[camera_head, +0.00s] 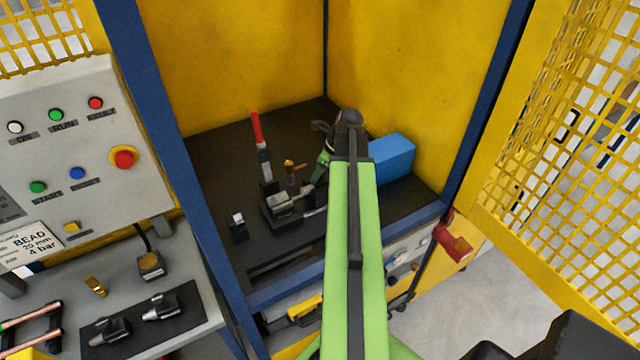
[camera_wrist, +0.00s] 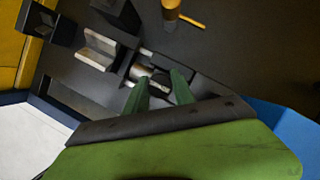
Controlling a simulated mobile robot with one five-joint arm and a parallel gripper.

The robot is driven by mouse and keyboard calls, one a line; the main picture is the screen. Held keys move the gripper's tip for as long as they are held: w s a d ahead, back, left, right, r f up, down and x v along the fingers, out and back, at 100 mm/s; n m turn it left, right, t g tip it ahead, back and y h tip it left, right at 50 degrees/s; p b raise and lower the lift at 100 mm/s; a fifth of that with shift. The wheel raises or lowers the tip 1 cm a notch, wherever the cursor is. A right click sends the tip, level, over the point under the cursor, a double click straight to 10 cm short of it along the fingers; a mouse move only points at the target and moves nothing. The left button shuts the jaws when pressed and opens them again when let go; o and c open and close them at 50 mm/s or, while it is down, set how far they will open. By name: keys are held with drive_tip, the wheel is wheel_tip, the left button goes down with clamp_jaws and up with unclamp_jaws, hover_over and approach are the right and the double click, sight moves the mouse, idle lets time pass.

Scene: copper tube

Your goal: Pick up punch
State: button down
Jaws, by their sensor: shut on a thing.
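My gripper (camera_head: 316,186) reaches into the yellow booth, down at a metal fixture (camera_head: 281,212) on the dark bed. In the wrist view its two green fingers (camera_wrist: 160,86) are closed around a small dark and silver piece, which appears to be the punch (camera_wrist: 158,80). The piece lies in line with the fixture's silver round part (camera_wrist: 134,72) and pale grey jaw block (camera_wrist: 97,48). I cannot tell whether it is clear of the fixture. In the head view the fingers and arm hide most of the held piece.
A red-handled clamp (camera_head: 257,130) stands upright behind the fixture, beside a small brass part (camera_head: 292,172). A blue box (camera_head: 393,156) sits right of my arm. A small dark block (camera_head: 237,227) lies left. The booth's blue posts (camera_head: 165,150) and yellow walls limit room.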

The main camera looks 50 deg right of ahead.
wheel_tip(320, 180, up, 10)
drive_tip(key=p, duration=1)
drive_tip(key=shift+r, duration=0.1)
